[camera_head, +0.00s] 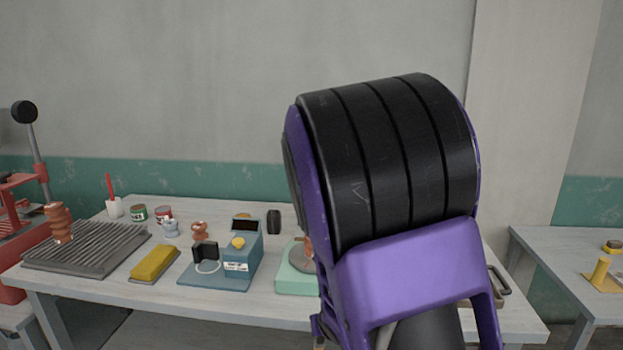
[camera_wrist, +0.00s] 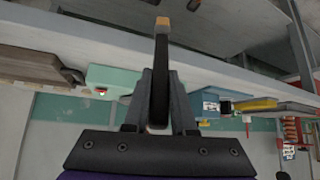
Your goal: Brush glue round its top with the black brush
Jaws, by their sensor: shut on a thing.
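My gripper (camera_wrist: 161,95) is shut on the black brush (camera_wrist: 161,60) in the wrist view. The brush points away from the jaws and ends in a tan tip (camera_wrist: 163,21). In the head view my purple and black arm hides the gripper and brush. Behind the arm's edge, a mint-green stand (camera_head: 291,281) with a round grey plate (camera_head: 301,257) shows partly, with a sliver of something brown at the plate. The stand also shows in the wrist view (camera_wrist: 110,80). I cannot tell which piece is "its". A copper-coloured piece (camera_head: 200,230) stands by a blue device (camera_head: 240,255).
The bench holds a grey ribbed rack (camera_head: 100,255) with a copper-coloured ribbed piece (camera_head: 58,222), a yellow block (camera_head: 154,263), a white pot (camera_head: 115,208) with a red handle, green (camera_head: 139,213) and red (camera_head: 164,213) tins and a black upright item (camera_head: 273,221). A red press stands left.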

